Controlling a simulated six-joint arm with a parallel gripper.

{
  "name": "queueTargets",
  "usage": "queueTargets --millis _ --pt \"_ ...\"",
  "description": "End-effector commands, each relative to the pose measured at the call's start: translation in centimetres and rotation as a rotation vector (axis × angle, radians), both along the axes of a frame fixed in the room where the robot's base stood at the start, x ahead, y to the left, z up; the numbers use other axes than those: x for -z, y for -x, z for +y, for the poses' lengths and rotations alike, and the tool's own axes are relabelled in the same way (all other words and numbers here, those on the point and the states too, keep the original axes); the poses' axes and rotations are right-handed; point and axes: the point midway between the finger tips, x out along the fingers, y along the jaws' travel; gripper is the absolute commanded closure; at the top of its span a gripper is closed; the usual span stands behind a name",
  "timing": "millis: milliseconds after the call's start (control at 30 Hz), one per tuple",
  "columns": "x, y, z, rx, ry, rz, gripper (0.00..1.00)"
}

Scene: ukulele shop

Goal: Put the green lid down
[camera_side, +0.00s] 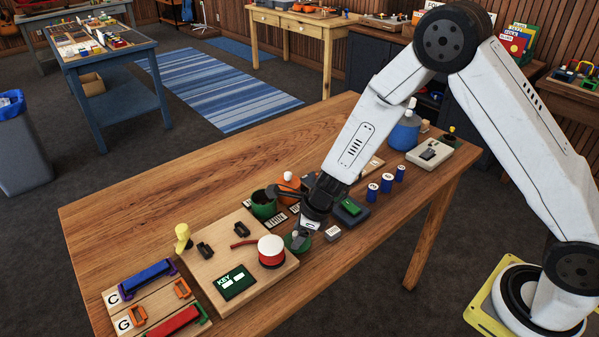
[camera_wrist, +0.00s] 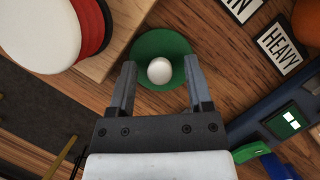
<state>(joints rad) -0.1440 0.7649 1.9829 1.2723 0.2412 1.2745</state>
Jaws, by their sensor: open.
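The green lid (camera_wrist: 150,46) is a round disc with a white knob (camera_wrist: 160,71). It lies on the wooden table beside the board's edge, knob up, and also shows in the side view (camera_side: 293,243), partly hidden by my gripper. My gripper (camera_wrist: 159,66) is open, its two fingers on either side of the knob with gaps between. In the side view my gripper (camera_side: 303,228) is low over the lid. A green pot (camera_side: 263,206) with a dark open top stands behind and left of the lid.
The table's left rear is clear.

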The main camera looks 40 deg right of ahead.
Motion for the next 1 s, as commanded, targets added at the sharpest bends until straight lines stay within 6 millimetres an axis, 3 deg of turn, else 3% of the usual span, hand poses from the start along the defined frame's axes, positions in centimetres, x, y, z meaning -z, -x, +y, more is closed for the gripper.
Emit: queueTargets --millis 267,1000 --pt "-1.5 0.3 -0.4 -0.001 -0.001 -0.002 0.35" --pt "-9.3 2.6 -2.7 0.0 -0.001 -0.004 0.35"
